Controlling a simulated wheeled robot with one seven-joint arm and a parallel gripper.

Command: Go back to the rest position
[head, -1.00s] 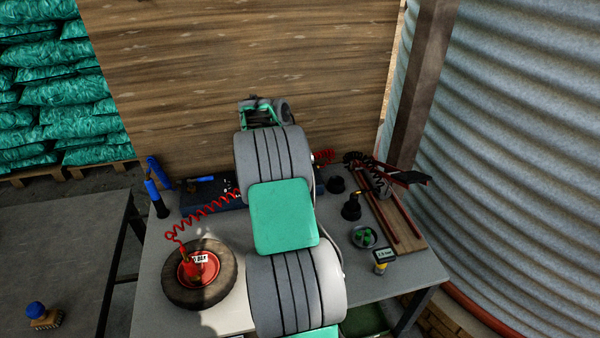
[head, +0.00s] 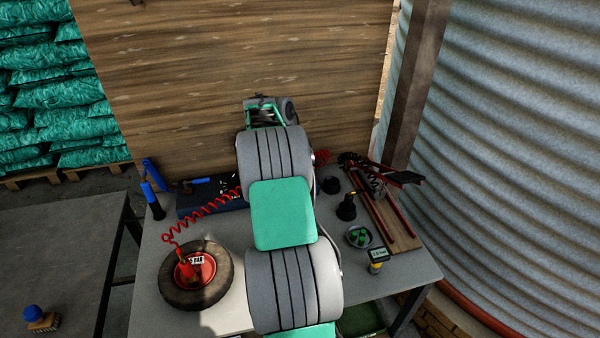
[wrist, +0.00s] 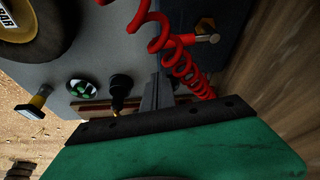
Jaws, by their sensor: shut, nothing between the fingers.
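My gripper (wrist: 159,90) shows in the wrist view as two narrow grey fingers. They are together with nothing between them, above the workbench (wrist: 160,52). In the head view my grey and green arm reaches over the workbench (head: 150,285), and its far end stands in front of the wooden wall. The fingertips are hidden in that view. A red coiled hose (head: 205,216) runs from behind my arm to a small wheel (head: 222,288) lying on the bench. In the wrist view the hose (wrist: 180,62) passes just right of the fingers.
A blue case (head: 195,203) lies at the back left. A second table (head: 65,240) stands left.

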